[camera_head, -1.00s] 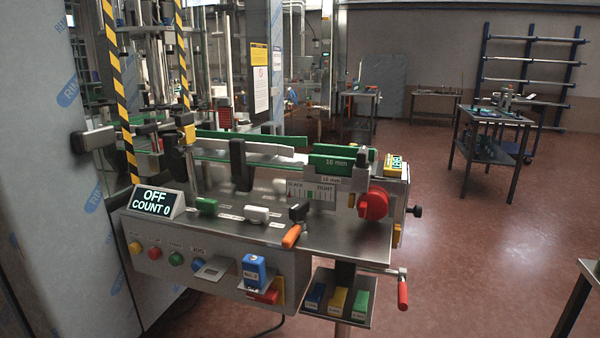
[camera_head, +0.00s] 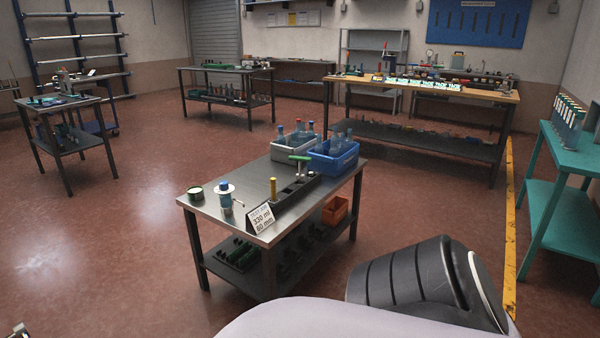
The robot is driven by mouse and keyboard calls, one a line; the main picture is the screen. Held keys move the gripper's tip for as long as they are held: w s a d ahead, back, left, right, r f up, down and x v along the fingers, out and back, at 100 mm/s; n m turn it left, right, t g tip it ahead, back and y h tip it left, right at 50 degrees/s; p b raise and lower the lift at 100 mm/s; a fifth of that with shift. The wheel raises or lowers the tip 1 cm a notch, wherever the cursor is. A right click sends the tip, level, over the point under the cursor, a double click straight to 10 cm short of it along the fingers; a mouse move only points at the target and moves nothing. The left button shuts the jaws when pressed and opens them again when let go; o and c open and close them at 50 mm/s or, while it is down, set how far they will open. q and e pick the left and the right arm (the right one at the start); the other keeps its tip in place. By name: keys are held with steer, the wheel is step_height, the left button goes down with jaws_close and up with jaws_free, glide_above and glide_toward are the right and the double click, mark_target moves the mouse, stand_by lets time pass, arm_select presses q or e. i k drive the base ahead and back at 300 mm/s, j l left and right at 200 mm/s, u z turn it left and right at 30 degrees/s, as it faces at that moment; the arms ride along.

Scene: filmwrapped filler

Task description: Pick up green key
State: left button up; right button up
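A green T-shaped handle (camera_head: 299,158) stands up from a dark rack (camera_head: 292,190) on the steel table in the middle of the view; it may be the green key, but it is too small to be sure. A yellow-topped upright piece (camera_head: 273,189) stands at the rack's near end. Neither of my grippers is clearly in view. A small piece cut off at the lower left corner cannot be made out. A black and pale part of my own body fills the lower right.
The steel table (camera_head: 222,209) also holds a sign reading 330 ml (camera_head: 260,218), a blue-topped bottle (camera_head: 225,196), a tin (camera_head: 195,193), a grey bin (camera_head: 290,149) and a blue bin (camera_head: 334,160). A teal bench (camera_head: 565,150) stands right.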

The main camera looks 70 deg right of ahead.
mark_target(300, 173)
steer(key=z, duration=2.25)
steer(key=i+j+u, duration=0.2)
steer(key=u, duration=0.25)
steer(key=i+u, duration=0.7)
steer(key=u, duration=0.25)
steer(key=i+l+u, duration=0.2)
steer(key=u, duration=0.3)
steer(key=i+l+u, duration=0.6)
steer(key=u, duration=0.35)
steer(key=i+l+u, duration=0.1)
steer(key=l+u, duration=0.35)
steer(key=i+l+u, duration=0.15)
steer(key=l, duration=0.25)
steer(key=i+l+u, duration=0.15)
steer(key=l, duration=0.25)
steer(key=k+j, duration=0.05)
